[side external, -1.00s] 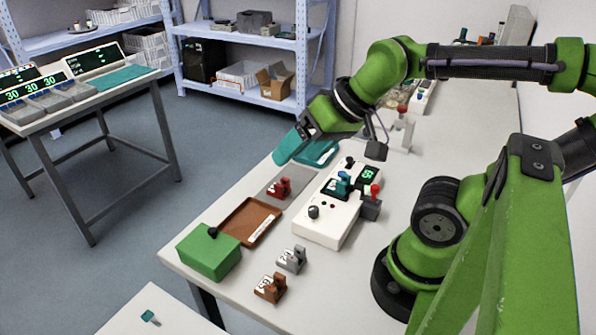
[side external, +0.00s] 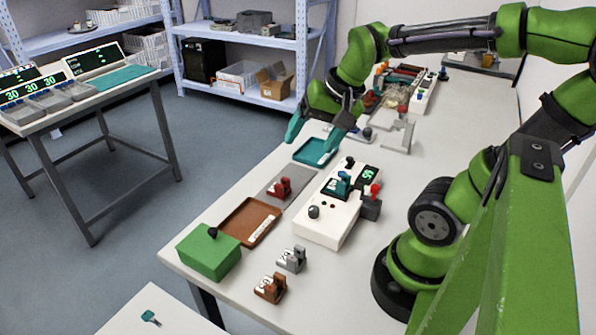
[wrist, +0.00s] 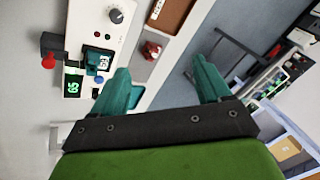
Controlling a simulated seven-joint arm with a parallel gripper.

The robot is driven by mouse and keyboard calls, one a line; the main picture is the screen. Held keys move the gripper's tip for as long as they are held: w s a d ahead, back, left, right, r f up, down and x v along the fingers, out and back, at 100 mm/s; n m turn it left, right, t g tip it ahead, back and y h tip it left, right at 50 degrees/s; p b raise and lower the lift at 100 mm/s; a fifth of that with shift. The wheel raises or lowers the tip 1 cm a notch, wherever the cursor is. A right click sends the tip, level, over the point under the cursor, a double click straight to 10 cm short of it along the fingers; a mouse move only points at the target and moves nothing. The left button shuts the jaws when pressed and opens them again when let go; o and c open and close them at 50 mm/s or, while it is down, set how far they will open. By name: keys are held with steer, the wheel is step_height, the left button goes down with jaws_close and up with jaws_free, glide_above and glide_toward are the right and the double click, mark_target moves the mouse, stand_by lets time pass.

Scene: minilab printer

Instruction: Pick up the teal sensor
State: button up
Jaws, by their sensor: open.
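The teal sensor (side external: 343,184) sits on the white instrument box (side external: 322,222), upright, beside a green-digit display. In the wrist view the teal sensor (wrist: 99,62) shows a white number label, left of the fingers. My gripper (side external: 308,145) has teal fingers spread apart and empty. It is above and beyond the box, near the teal tray (side external: 318,158) at the table's far left edge. In the wrist view my gripper (wrist: 160,65) has nothing between its fingers; the sensor is outside them.
A red sensor (side external: 280,187) stands on a grey tray. A brown tray (side external: 240,230), a green box (side external: 208,252), and grey (side external: 292,259) and brown (side external: 270,288) sensors are nearer. A red-knobbed dark block (side external: 371,205) stands right of the box. A small teal item (side external: 150,317) lies on another table.

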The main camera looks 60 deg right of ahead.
steer(key=d+f+m+g, duration=0.1)
steer(key=d+m+g, duration=0.2)
steer(key=d+m, duration=0.65)
steer(key=m+g, duration=0.2)
steer(key=m, duration=1.4)
glide_above(344, 180)
steer(key=shift+h, duration=0.3)
steer(key=f, duration=0.7)
steer(key=a+f, duration=0.1)
steer(key=f, duration=0.3)
steer(key=shift+s+f, duration=0.1)
steer(key=shift+s, duration=0.25)
steer(key=shift+w+f, duration=0.15)
steer(key=shift+f, duration=2.55)
steer(key=shift+c, duration=0.4)
steer(key=c, duration=1.1)
steer(key=shift+o, duration=0.2)
step_height(344, 180, up, 10)
